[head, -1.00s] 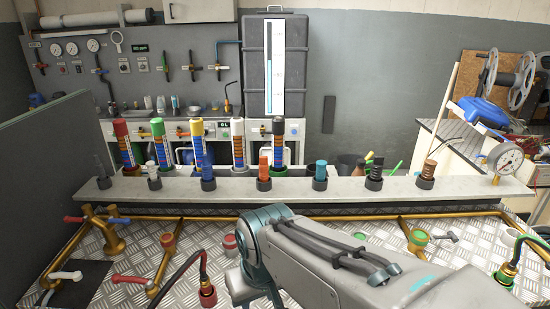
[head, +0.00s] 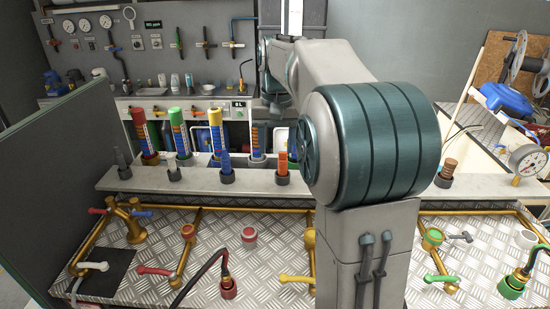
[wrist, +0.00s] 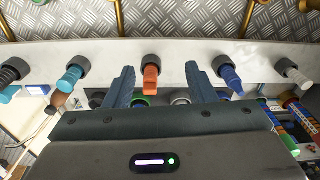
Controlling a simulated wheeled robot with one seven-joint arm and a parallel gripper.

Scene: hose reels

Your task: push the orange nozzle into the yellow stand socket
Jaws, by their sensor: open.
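The orange nozzle (head: 282,163) stands upright in a dark holder on the long grey shelf, left of my arm. In the wrist view the orange nozzle (wrist: 151,82) lies between the fingers of my gripper (wrist: 159,68), with a gap on each side. My gripper is open and empty. A brass pipe fitting with a yellowish top (head: 310,238), seemingly the yellow stand socket, is on the metal bench near a yellow handle (head: 297,279); my arm partly hides it. The fingers cannot be made out in the head view.
In the wrist view, a blue nozzle (wrist: 230,76) and a light-blue one (wrist: 69,78) flank the orange one. Tall tubes with red, green and yellow caps (head: 215,117) stand behind the shelf. A black hose with a red connector (head: 228,288) lies in front.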

